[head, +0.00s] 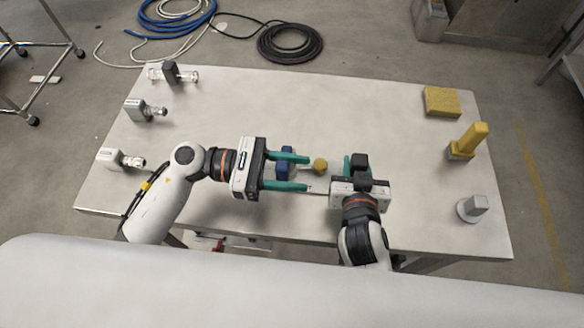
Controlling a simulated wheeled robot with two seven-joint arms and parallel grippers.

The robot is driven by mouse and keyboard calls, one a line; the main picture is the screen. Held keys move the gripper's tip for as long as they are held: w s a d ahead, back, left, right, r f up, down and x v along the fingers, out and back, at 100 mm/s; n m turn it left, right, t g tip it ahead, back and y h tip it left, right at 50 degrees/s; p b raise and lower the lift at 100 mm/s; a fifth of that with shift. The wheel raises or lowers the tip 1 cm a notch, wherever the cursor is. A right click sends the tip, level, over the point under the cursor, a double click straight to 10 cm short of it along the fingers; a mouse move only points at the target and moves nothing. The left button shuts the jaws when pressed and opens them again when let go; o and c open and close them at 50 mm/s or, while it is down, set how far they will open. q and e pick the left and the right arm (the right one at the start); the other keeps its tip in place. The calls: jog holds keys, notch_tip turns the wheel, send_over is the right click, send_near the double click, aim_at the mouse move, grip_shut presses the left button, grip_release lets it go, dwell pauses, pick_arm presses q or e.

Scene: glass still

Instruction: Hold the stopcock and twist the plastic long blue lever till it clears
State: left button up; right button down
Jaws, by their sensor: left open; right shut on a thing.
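The stopcock is small and partly hidden between my two grippers near the table's front middle. A blue piece (285,161), which looks like the lever, lies between the fingers of my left gripper (307,174). That gripper is open and points right, with one teal finger on the far side and one on the near side. A yellow knob (320,166) sits just past its fingertips. My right gripper (357,163) points away from me and is shut at a dark block (361,160), apparently on the stopcock. The grip itself is mostly hidden, and I cannot tell how the lever is turned.
Fittings with glass ends (172,73), (147,110) and (120,160) stand along the table's left side. A yellow sponge-like block (441,101), a yellow upright piece (468,141) and a grey piece (473,207) are at the right. The back middle of the table (310,105) is clear.

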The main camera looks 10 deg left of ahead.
pick_arm(q)
grip_shut()
